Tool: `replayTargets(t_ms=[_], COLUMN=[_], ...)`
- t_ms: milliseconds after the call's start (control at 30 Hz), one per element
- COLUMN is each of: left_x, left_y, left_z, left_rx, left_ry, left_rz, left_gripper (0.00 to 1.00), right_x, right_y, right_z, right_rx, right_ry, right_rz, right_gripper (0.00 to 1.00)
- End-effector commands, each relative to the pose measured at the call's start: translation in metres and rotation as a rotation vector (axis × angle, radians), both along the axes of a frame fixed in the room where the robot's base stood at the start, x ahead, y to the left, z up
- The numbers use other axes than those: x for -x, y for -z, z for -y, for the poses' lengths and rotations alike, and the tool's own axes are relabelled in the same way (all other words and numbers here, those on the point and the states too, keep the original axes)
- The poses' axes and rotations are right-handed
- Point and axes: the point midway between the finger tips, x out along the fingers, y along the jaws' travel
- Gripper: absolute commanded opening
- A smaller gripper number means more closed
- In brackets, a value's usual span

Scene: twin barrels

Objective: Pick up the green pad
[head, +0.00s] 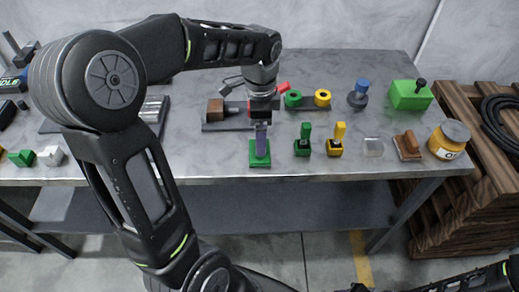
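A green pad (260,160) with a flat green base and a purple-grey upright part sits near the front edge of the grey table (215,170). My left gripper (261,122) points down directly above it, over the upright part. The fingertips are small and dark here, so I cannot tell whether they are open, shut or touching the upright part. A smaller green piece (303,146) with an upright handle stands to the right. My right gripper is not in view; only part of that arm shows at the bottom right.
A yellow piece (336,146), a clear block (373,148), a brown piece (408,147) and a yellow jar (446,146) stand along the front edge to the right. Behind are green and yellow rings (323,97), a blue-topped knob (359,94) and a green block (408,97).

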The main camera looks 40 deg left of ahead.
Motion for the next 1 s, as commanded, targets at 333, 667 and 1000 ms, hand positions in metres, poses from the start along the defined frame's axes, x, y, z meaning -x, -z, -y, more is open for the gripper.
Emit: replayTargets(t_ms=[333,667,1000], left_x=[0.002,0.002,0.002], left_y=[0.045,0.049,0.049], left_z=[-0.001,-0.001,-0.001], left_rx=[0.000,0.000,0.000], left_ry=[-0.001,0.000,0.000], left_rz=[-0.004,-0.001,-0.001], left_gripper=[0.85,0.85,0.85], right_x=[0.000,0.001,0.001], right_y=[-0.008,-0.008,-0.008], right_z=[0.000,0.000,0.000], right_rx=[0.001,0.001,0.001], right_ry=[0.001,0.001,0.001], right_rz=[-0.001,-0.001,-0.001], right_gripper=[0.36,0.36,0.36])
